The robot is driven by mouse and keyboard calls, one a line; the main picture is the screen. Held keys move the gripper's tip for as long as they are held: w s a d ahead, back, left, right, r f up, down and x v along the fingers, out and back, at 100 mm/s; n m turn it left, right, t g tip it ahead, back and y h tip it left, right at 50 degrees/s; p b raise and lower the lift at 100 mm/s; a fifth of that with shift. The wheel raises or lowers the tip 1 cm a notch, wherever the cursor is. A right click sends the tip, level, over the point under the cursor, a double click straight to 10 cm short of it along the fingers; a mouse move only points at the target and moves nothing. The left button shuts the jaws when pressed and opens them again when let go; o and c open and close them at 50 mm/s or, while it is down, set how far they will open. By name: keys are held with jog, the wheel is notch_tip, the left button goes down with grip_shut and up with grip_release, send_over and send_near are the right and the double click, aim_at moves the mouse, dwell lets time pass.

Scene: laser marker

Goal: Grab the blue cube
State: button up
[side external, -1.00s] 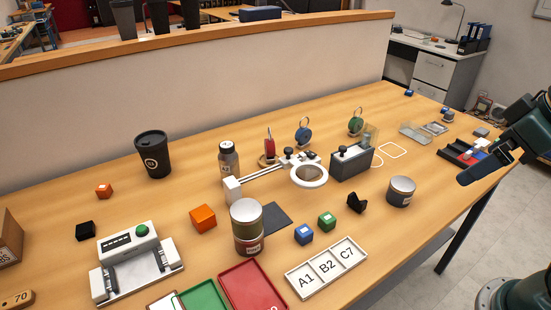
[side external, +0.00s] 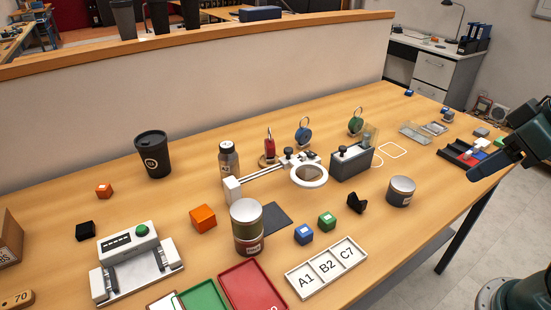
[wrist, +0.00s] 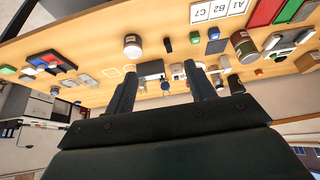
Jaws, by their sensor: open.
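The blue cube (side external: 304,235) with a pale label on top sits on the table, just behind the white A1 B2 C7 tray (side external: 326,268) and beside a green cube (side external: 327,221). In the wrist view the blue cube (wrist: 214,33) is small, near the top right of centre. My gripper (side external: 476,173) is at the right edge of the side view, raised and well to the right of the cube. In the wrist view my gripper (wrist: 160,68) has two fingers spread apart with nothing between them.
Two stacked cans (side external: 247,228) stand left of the blue cube. A black clip-like piece (side external: 356,202) and a grey-lidded jar (side external: 400,191) stand between it and my gripper. Other small blue blocks (side external: 409,93) lie at the far right.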

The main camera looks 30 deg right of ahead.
jog(key=w+a+f+n+g+y, duration=0.2)
jog(key=w+a+f+n, duration=0.4)
jog(key=w+n, duration=0.3)
jog(key=w+a+f+n+g+y, duration=0.2)
jog(key=w+a+f+n, duration=0.3)
jog(key=w+n, duration=0.4)
jog(key=w+a+g, duration=0.1)
jog(key=w, duration=0.2)
jog(key=shift+w+a+f+g+y, duration=0.2)
jog(key=shift+w+f+g+y, duration=0.1)
jog(key=shift+f, duration=0.1)
send_over(306, 231)
jog(key=d, duration=0.2)
notch_tip(306, 231, down, 8)
jog(key=shift+d+r, duration=0.1)
jog(key=shift+d, duration=0.05)
